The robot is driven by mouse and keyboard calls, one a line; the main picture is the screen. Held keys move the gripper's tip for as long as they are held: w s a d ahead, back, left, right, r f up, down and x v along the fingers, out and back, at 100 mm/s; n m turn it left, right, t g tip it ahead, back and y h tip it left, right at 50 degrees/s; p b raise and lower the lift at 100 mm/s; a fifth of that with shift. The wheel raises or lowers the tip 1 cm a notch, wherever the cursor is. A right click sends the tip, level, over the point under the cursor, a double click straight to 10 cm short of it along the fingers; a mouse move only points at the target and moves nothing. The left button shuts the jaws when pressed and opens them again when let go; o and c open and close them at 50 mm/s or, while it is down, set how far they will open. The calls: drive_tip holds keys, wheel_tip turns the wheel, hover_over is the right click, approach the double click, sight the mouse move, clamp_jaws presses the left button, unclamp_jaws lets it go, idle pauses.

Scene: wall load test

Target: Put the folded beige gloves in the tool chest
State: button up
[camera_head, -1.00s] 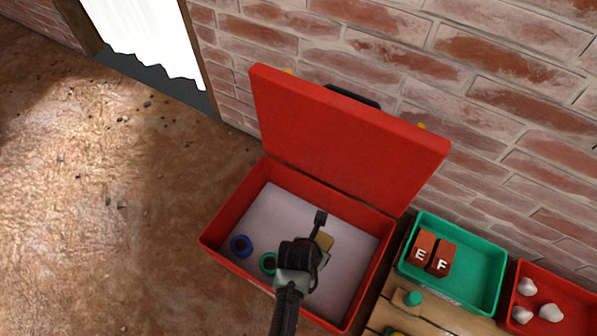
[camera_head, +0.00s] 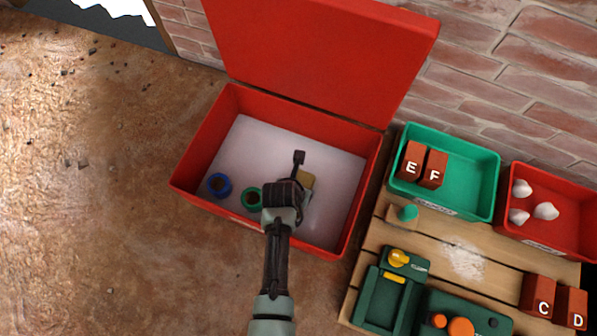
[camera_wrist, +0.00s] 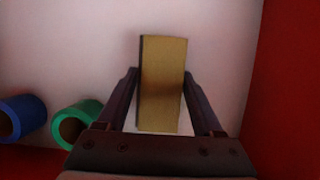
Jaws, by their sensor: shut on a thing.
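The folded beige gloves (camera_wrist: 162,80) show in the wrist view as a tan block between the two fingers of my gripper (camera_wrist: 160,100). My gripper is shut on them. In the head view my gripper (camera_head: 300,178) is over the inside of the open red tool chest (camera_head: 225,115), and only part of the gloves (camera_head: 307,181) shows beside it. The chest's pale floor lies beneath the gloves; I cannot tell whether they touch it. The chest lid stands open against the brick wall.
A blue ring (camera_head: 219,185) and a green ring (camera_head: 251,198) lie in the chest, left of my gripper. To the right are a green bin (camera_head: 470,175) with blocks E and F, a red bin (camera_head: 570,215) with white lumps, and a wooden bench (camera_head: 480,236) holding green tools.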

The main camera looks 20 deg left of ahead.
drive_tip(key=o, duration=1.4)
drive_tip(key=p+v, duration=0.9)
drive_tip(key=v, duration=0.3)
